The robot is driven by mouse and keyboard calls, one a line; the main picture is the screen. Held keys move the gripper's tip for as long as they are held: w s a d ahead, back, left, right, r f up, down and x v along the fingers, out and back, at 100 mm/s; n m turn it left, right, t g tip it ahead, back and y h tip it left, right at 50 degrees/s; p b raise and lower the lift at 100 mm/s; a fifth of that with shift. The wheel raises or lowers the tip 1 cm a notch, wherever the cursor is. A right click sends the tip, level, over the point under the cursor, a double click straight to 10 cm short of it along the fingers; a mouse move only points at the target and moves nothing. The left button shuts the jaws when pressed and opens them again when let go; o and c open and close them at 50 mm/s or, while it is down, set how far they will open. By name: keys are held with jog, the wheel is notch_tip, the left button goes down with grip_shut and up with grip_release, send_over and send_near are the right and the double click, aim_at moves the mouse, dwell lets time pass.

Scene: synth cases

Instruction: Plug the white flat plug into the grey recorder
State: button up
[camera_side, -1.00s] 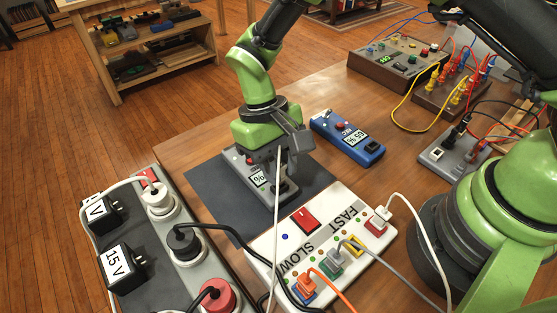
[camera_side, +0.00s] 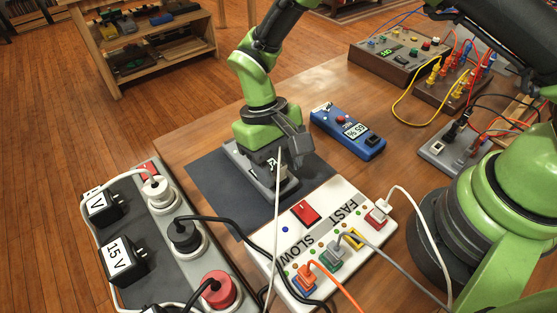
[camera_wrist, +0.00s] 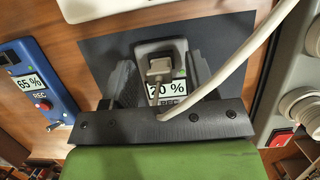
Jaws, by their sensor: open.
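The grey recorder (camera_side: 282,196) lies on a dark mat on the table, partly hidden under my gripper (camera_side: 277,160). In the wrist view the recorder (camera_wrist: 180,46) shows a "20 %" display. The white flat plug (camera_wrist: 159,68) is at the recorder, between my gripper's fingers (camera_wrist: 160,78), with a gap on each side. My gripper is open around it. I cannot tell how deeply the plug sits in the socket. Its pale cable (camera_wrist: 235,68) passes by the gripper; it also shows in the side view (camera_side: 277,215), running towards the front.
A blue recorder (camera_side: 347,131) lies to the right. A white charger (camera_side: 318,240) with several plugs is in front. A grey power strip (camera_side: 180,275) with adapters stands at left. Wired boxes (camera_side: 400,58) are at the back right. The dark mat (camera_side: 212,185) has bare room at left.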

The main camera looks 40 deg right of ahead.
jog(key=v, duration=1)
jog(key=s+d+r+m+t+y, duration=0.1)
jog(key=s+d+r+t, duration=0.25)
jog(key=r, duration=0.35)
jog(key=s+d+r+m+t+y, duration=0.15)
jog(key=d+r, duration=0.25)
jog(key=r, duration=0.4)
jog(key=s+d+r+m+t, duration=0.1)
jog(key=s+d+t, duration=0.4)
jog(key=s, duration=0.6)
jog(key=shift+s+d+r+t, duration=0.2)
jog(key=shift+d+r+t, duration=0.2)
jog(key=shift+r+t, duration=0.2)
